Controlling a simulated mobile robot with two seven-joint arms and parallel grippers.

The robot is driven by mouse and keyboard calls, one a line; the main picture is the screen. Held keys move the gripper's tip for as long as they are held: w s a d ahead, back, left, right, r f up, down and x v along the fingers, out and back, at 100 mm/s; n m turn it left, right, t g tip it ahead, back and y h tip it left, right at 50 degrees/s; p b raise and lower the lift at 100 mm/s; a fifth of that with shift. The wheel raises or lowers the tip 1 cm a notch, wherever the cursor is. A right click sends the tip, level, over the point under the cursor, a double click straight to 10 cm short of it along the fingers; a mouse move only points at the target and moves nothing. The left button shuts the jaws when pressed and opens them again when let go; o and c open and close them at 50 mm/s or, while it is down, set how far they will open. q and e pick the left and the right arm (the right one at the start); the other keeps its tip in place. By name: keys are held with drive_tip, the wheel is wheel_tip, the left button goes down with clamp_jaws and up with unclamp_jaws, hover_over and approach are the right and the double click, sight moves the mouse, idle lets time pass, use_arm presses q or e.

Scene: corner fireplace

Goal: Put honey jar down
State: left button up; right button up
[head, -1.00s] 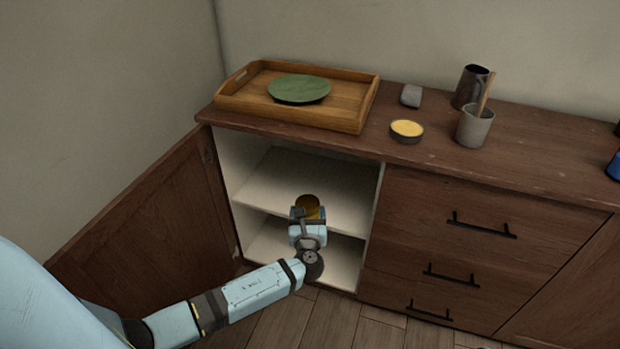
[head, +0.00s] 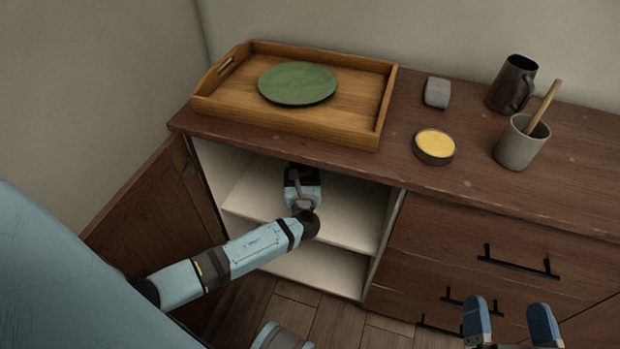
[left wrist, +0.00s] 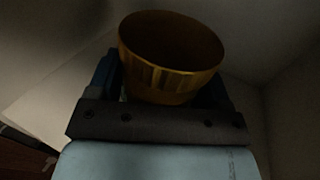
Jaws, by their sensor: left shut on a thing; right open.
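In the head view the jar is mostly hidden by the gripper and the counter edge. I cannot tell whether the jar touches the shelf. My right gripper (head: 510,322) is open and empty, low in front of the drawers.
The cabinet door (head: 150,215) stands open on the left. On the counter (head: 330,150) are a wooden tray (head: 230,110) with a green plate (head: 297,84), a round yellow-topped tin (head: 434,147), a grey block (head: 437,92), a dark pitcher (head: 510,85) and a cup (head: 518,148) with a wooden utensil.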

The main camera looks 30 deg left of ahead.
use_arm(q)
wheel_tip(320, 180, down, 3)
drive_tip(key=shift+f+b, duration=0.1)
drive_tip(key=shift+b, duration=0.65)
wheel_tip(320, 180, down, 2)
drive_tip(key=shift+f+b, duration=0.25)
drive_tip(key=shift+b, duration=0.3)
drive_tip(key=shift+f+b, duration=0.9)
drive_tip(key=shift+f, duration=1.1)
use_arm(e)
drive_tip(key=shift+a+f+n+g+y, duration=0.15)
drive_tip(key=shift+a+f+g+y, duration=0.1)
drive_tip(key=shift+f, duration=0.5)
drive_tip(key=shift+a+f+n+g+y, duration=0.15)
drive_tip(key=shift+a+f, duration=0.1)
drive_tip(key=shift+f, duration=0.45)
use_arm(q)
drive_tip(key=shift+f, duration=0.15)
drive_tip(key=o, duration=1.1)
drive_tip(key=shift+o, duration=0.2)
use_arm(e)
drive_tip(key=shift+f, duration=0.1)
use_arm(q)
drive_tip(key=shift+s, duration=0.1)
use_arm(e)
drive_tip(key=shift+d, duration=0.1)
